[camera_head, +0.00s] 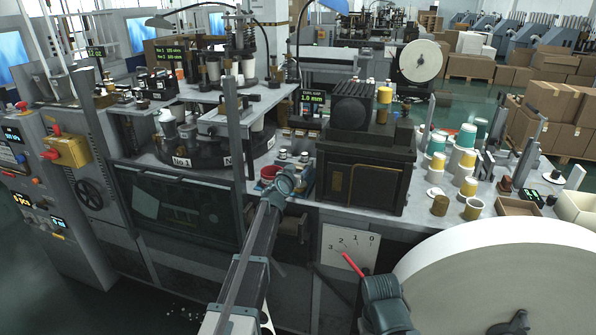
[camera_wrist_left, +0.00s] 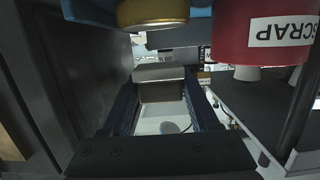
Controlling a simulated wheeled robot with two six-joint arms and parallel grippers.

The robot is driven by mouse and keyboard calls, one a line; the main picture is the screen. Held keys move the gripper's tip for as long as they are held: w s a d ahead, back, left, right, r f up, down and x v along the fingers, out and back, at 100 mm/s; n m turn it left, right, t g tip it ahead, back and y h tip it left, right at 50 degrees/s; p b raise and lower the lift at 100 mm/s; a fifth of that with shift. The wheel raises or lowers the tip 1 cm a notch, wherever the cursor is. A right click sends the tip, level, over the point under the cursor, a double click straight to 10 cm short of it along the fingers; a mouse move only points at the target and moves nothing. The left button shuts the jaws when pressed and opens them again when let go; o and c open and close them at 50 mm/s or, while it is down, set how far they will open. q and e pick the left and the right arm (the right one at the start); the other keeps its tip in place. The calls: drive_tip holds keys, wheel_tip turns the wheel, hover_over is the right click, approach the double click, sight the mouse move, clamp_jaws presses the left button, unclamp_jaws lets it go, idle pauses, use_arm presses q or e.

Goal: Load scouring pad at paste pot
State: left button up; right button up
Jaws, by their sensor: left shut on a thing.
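My left gripper (camera_head: 287,178) is over the bench beside the dark oven-like machine, its fingertips largely hidden by my own wrist. In the left wrist view the gripper (camera_wrist_left: 160,98) is shut on a grey-brown block, apparently the scouring pad (camera_wrist_left: 161,84). The block sits between the two dark fingers. A gold-coloured round pot (camera_wrist_left: 152,13), perhaps the paste pot, is at the top of that view, apart from the block and beside a blue surface. I cannot tell its contents. My right gripper cannot be made out.
A red bin marked SCRAP (camera_wrist_left: 268,38) is close to the left gripper; it also shows in the head view (camera_head: 268,171). The dark machine (camera_head: 366,165) stands just right of the gripper. Cups (camera_head: 466,160) stand farther right. A large white reel (camera_head: 510,270) fills the lower right.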

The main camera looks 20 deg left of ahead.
use_arm(q)
drive_tip(key=shift+r+p, duration=1.3)
drive_tip(key=shift+r, duration=0.3)
